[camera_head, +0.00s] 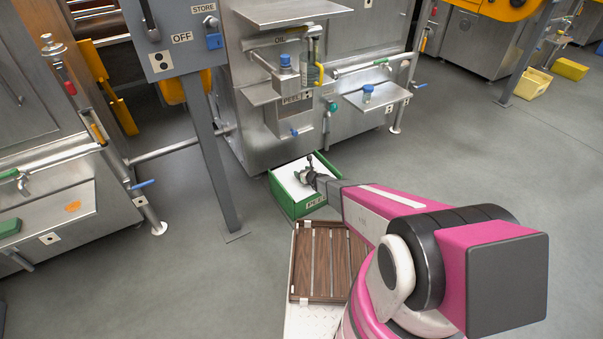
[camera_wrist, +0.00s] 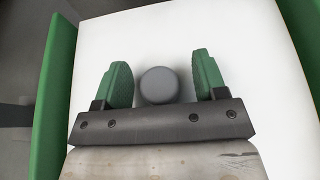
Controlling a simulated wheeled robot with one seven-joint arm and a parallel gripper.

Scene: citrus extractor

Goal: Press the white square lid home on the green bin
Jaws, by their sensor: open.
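The green bin (camera_head: 294,206) stands on the floor in front of the steel machine, with "PEEL" lettering on its near side. The white square lid (camera_head: 289,180) lies within the bin's rim; I cannot tell whether it is fully seated. In the wrist view the white lid (camera_wrist: 223,35) fills most of the picture, with green bin walls (camera_wrist: 57,90) on the left and right. A round grey knob (camera_wrist: 159,85) shows on the lid. My gripper (camera_wrist: 159,80) is open, its green fingers on either side of the knob with gaps. In the head view my gripper (camera_head: 306,172) is over the lid.
A slatted brown wooden platform (camera_head: 322,262) lies in front of the bin. A grey post (camera_head: 216,160) with a control box stands to the left. Floor to the right is open.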

